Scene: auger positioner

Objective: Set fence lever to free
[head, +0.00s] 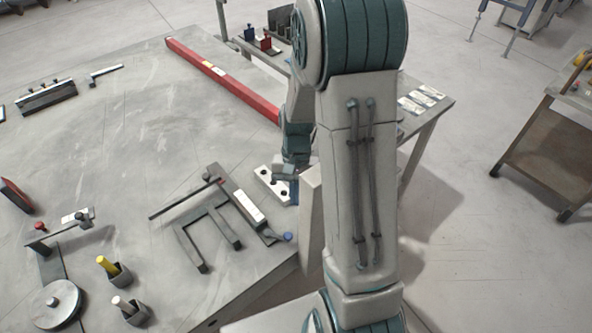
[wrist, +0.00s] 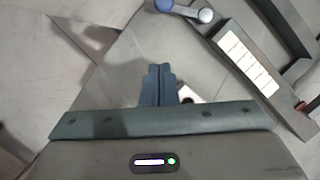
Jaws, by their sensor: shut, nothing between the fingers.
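The fence fixture is a dark bar with a white label plate (head: 249,205), lying near the right corner of the table. A short lever with a blue knob (head: 288,237) is at the bar's near end. In the wrist view the lever's blue knob (wrist: 163,5) is at the top, left of its grey pivot (wrist: 205,15), and the white label plate (wrist: 247,63) is to the right. My gripper (wrist: 158,82) is shut and empty, with its fingers together below the knob in the picture and apart from it. In the head view my arm partly hides the gripper.
A white block with dark holes (head: 272,186) stands beside the bar, close to my gripper. Dark prongs (head: 190,248) extend from the fixture over the table. A long red beam (head: 222,77) lies farther back. Yellow-handled (head: 106,264) and white-handled tools stand in holders at front left.

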